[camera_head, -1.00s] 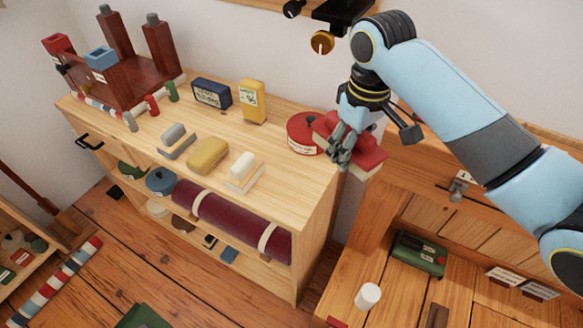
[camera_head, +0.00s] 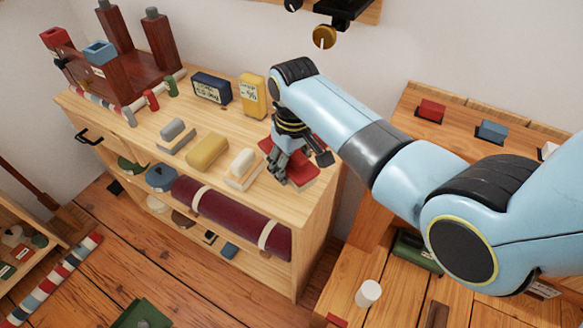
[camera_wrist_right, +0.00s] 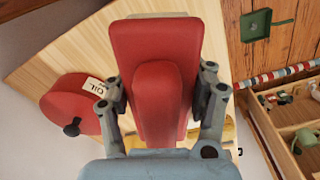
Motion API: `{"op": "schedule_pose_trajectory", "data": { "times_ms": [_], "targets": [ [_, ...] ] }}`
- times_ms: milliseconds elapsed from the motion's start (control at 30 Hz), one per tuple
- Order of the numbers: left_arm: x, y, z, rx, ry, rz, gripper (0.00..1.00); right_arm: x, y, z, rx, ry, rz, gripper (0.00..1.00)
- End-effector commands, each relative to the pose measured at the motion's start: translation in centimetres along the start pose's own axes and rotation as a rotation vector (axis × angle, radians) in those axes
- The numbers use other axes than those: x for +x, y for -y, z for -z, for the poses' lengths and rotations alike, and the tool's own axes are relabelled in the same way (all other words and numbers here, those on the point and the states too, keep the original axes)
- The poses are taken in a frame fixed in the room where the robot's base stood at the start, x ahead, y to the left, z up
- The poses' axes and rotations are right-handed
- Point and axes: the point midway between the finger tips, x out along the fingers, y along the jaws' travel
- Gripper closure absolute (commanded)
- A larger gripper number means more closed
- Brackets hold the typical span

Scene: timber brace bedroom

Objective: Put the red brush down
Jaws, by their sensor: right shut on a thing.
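The red brush (camera_wrist_right: 155,45) has a wide red body and a raised red grip. My right gripper (camera_head: 285,172) is shut on the red brush, which also shows in the head view (camera_head: 303,172). The brush is over the right end of the light wooden cabinet top (camera_head: 222,132), beside a white-topped brush (camera_head: 243,165). I cannot tell whether its underside touches the top. In the right wrist view my right gripper's fingers (camera_wrist_right: 162,105) lie on both sides of the grip. My left gripper is not in view.
A yellow brush (camera_head: 207,151) and a grey brush (camera_head: 172,132) stand in the same row. A red round tin (camera_wrist_right: 75,110) labelled OIL is close by in the wrist view. Blue (camera_head: 211,88) and yellow (camera_head: 252,95) boxes stand behind.

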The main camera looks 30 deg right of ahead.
Motion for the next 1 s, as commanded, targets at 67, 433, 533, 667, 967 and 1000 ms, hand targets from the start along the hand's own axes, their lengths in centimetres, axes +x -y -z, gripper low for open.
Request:
{"op": "schedule_pose_trajectory", "data": {
  "times_ms": [67,433,533,667,967,1000],
  "targets": [
    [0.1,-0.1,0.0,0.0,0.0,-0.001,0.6,1.1,0.0,0.0,0.0,0.0,0.0,0.98],
    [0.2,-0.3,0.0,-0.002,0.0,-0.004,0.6,1.6,0.0,0.0,0.001,-0.002,0.0,0.98],
    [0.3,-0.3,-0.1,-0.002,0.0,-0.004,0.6,2.0,0.0,-0.1,0.001,-0.002,0.0,0.98],
    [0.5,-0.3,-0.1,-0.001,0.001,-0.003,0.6,2.4,0.0,-0.1,0.001,-0.001,0.0,0.98],
    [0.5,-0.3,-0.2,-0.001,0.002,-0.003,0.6,2.7,0.0,-0.1,0.001,-0.002,0.0,0.36],
    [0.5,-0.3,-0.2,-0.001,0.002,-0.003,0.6,2.7,0.0,-0.1,0.001,-0.002,0.0,0.31]
  ]
}}
